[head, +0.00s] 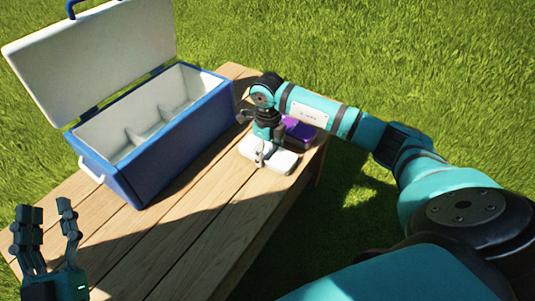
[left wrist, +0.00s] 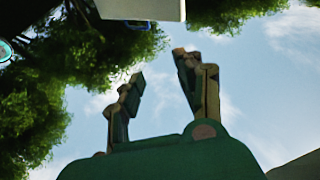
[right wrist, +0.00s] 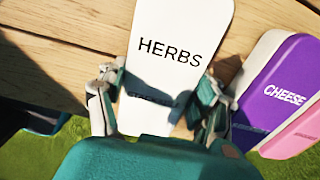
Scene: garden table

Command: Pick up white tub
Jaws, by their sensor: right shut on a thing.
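The white tub (head: 284,161) lies near the right edge of the wooden table in the head view. In the right wrist view the white tub (right wrist: 182,30) shows its flat top with the word HERBS. My right gripper (right wrist: 155,85) has a finger on each side of the tub and is shut on it. In the head view my right gripper (head: 260,150) points down over the tub and hides part of it. I cannot tell whether the tub touches the table. My left gripper (head: 48,212) is open and empty at the lower left, fingers up; the left wrist view shows its parted fingers (left wrist: 163,75).
A purple tub marked CHEESE (right wrist: 270,85) stands beside the white tub, with a pink tub (right wrist: 300,135) past it. A blue cooler (head: 140,185) with its lid (head: 90,55) open and white dividers inside stands at the left. The table's front planks (head: 190,250) are clear.

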